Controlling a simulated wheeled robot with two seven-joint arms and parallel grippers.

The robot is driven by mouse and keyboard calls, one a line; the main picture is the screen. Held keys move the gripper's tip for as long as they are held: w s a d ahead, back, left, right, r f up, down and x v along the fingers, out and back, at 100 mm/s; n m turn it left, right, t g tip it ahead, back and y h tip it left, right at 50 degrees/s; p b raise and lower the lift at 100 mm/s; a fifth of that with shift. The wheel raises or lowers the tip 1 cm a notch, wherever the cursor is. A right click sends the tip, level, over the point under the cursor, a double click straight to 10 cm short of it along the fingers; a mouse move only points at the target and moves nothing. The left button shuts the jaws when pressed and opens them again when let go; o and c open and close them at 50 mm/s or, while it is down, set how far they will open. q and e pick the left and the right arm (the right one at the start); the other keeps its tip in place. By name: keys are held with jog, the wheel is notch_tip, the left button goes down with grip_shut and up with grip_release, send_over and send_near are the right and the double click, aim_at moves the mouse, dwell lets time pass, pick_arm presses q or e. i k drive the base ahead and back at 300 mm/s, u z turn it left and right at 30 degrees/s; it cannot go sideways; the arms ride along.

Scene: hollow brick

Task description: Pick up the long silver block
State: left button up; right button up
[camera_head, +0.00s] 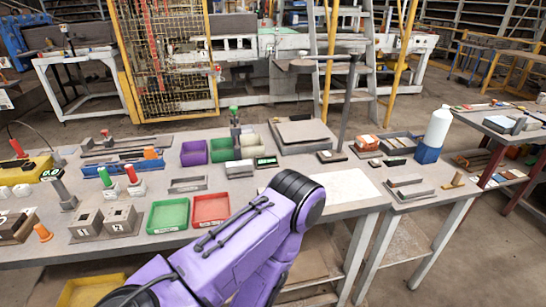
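I cannot tell for certain which piece is the long silver block. A long grey metal block (188,184) lies on the main table behind the green and red trays. Other grey metal pieces (411,191) lie on the right part of the table. One purple arm of mine rises from the bottom of the head view, and its black joint sits over the table's front edge. Neither of my grippers shows in the head view. The arm hides part of the table front right of the red tray.
A green tray (168,215) and a red tray (210,209) stand at the table front. Purple (194,153) and green (221,150) bins stand behind. A white bottle (437,127) stands at the right. A pale sheet (345,187) lies on a clear patch.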

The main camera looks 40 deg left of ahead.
aim_at(239, 167)
jog(key=k, duration=0.35)
jog(key=u, duration=0.85)
